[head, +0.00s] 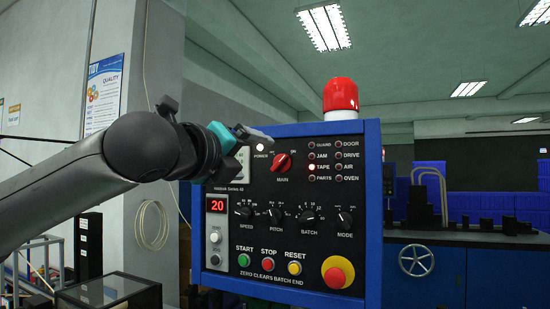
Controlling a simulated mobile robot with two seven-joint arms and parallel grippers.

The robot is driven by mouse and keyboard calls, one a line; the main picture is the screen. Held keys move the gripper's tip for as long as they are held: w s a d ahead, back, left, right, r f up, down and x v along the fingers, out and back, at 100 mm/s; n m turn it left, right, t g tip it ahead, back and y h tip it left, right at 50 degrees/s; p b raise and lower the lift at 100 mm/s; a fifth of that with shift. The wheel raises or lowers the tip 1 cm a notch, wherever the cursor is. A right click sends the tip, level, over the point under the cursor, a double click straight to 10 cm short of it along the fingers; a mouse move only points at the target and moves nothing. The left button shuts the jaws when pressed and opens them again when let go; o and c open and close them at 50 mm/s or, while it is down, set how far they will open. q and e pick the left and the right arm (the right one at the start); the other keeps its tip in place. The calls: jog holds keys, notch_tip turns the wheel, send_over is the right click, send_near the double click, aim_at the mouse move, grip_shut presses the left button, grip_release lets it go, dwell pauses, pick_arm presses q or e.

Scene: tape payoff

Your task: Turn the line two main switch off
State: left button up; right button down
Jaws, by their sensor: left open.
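The main switch (282,162) is a red rotary knob on the dark face of the control panel (330,185), above the label MAIN. Its pointer appears to lean up and right, toward a small mark. The white power lamp (261,147) left of it is lit. My left gripper (262,137) reaches in from the left at the panel's upper left. It is open, up and left of the knob, with no visible contact with it. The gripper and wrist hide part of the panel's upper left corner. My right gripper is out of view.
A red beacon (340,96) tops the panel. Below the switch are dials, a display (216,205) reading 20, start, stop and reset buttons, and a red emergency button (337,272) on yellow. The TAPE lamp (312,167) looks lit. A handwheel (416,260) is at right.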

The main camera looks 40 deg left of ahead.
aim_at(277, 161)
pick_arm(q)
jog(key=shift+p+x, duration=1.25)
jog(key=shift+x, duration=4.55)
jog(key=shift+d+f, duration=0.1)
jog(key=c, duration=1.4)
